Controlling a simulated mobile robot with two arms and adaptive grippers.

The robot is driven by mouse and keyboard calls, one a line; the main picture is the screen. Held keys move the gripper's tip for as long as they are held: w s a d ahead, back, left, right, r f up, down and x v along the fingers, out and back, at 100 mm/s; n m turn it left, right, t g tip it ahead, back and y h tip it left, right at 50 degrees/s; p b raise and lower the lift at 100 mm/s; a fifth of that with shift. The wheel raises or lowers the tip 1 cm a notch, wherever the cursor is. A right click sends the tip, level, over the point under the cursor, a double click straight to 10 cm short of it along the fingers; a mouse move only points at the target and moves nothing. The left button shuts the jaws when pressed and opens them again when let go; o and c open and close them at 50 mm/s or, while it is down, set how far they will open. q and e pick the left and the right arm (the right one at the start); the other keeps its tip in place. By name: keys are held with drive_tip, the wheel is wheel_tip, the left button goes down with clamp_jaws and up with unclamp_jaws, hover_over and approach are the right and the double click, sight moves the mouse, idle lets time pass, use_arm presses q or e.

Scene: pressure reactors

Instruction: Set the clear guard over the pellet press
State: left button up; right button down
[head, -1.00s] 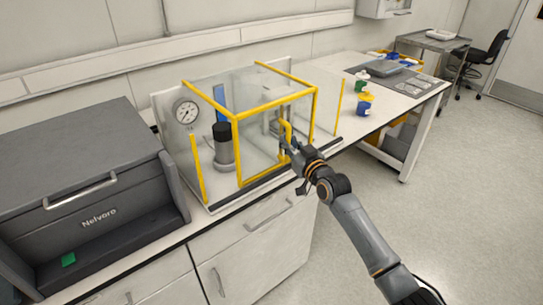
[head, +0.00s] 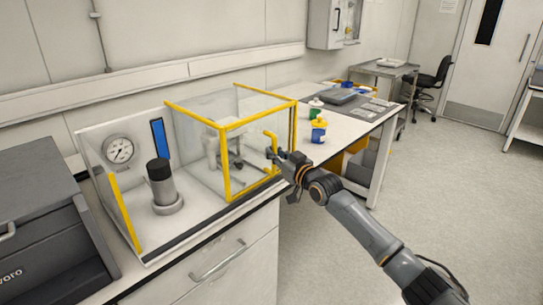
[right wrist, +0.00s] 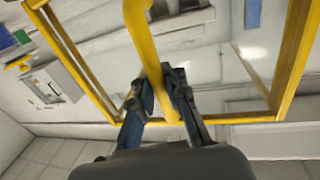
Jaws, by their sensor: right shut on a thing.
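The clear guard (head: 231,127) is a box of clear panels with yellow edges. It stands at the right part of a white-backed bay on the bench. A grey device with black knobs (head: 236,163), which looks like the pellet press, shows through its panels. My right gripper (head: 276,155) is shut on the yellow handle (head: 270,141) at the guard's right front. In the right wrist view its fingers (right wrist: 158,98) close around the yellow handle bar (right wrist: 145,45), and yellow frame edges lie on both sides. My left gripper is not in view.
A black-topped cylinder (head: 161,182) on a grey base stands left of the guard, outside it. A gauge (head: 118,149) and blue strip (head: 160,139) are behind. A dark grey cabinet (head: 50,235) is at left. Blue and green cups with yellow and white stand on the right bench.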

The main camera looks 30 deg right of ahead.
drive_tip(key=shift+d+f, duration=0.25)
drive_tip(key=c, duration=1.4)
unclamp_jaws()
drive_tip(key=shift+s+d, duration=0.1)
drive_tip(key=shift+c, duration=0.2)
drive_tip(key=shift+o, duration=0.5)
drive_tip(key=shift+s+d+r, duration=0.15)
drive_tip(key=shift+d, duration=0.1)
drive_tip(key=shift+a, duration=0.3)
drive_tip(key=s+d, duration=0.2)
drive_tip(key=s, duration=0.9)
drive_tip(key=shift+s, duration=0.4)
drive_tip(key=shift+d, duration=0.1)
